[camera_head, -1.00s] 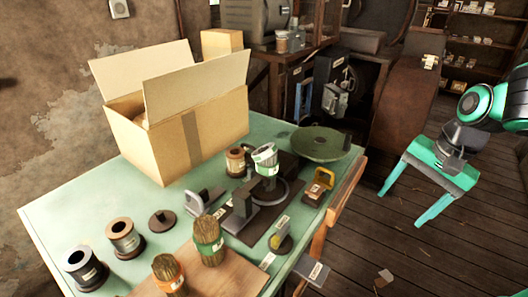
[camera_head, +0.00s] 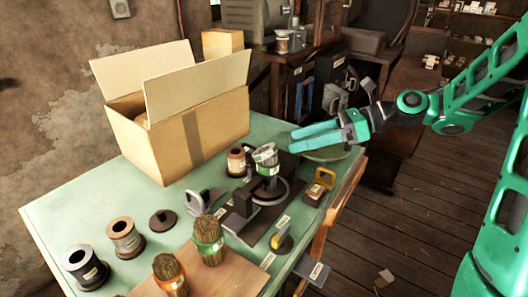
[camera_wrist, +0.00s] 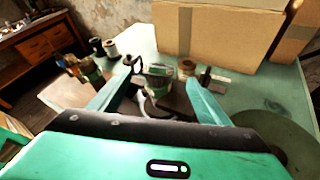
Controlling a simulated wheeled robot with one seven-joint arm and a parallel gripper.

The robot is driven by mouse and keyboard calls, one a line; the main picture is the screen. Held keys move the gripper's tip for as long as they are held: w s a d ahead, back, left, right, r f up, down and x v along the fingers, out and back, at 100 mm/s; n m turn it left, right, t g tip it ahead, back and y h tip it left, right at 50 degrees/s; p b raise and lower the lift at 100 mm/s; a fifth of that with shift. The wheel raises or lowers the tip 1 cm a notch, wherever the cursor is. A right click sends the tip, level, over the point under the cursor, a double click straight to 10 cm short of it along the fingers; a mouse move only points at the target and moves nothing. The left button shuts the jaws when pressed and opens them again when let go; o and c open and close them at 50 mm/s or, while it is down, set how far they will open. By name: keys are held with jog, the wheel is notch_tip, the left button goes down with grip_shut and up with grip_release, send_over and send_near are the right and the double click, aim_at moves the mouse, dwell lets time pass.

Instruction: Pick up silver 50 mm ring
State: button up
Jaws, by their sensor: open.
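I cannot tell surely which piece is the silver 50 mm ring. A copper-brown one (camera_head: 237,162) stands near the box and also shows in the wrist view (camera_wrist: 186,67).
An open cardboard box (camera_head: 180,130) stands at the table's back. The green dish (camera_head: 325,156) lies under my gripper. The left table surface is mostly clear.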

aim_at(275, 146)
jog(key=x, duration=1)
jog(key=c, duration=1.2)
jog(key=shift+r, duration=0.1)
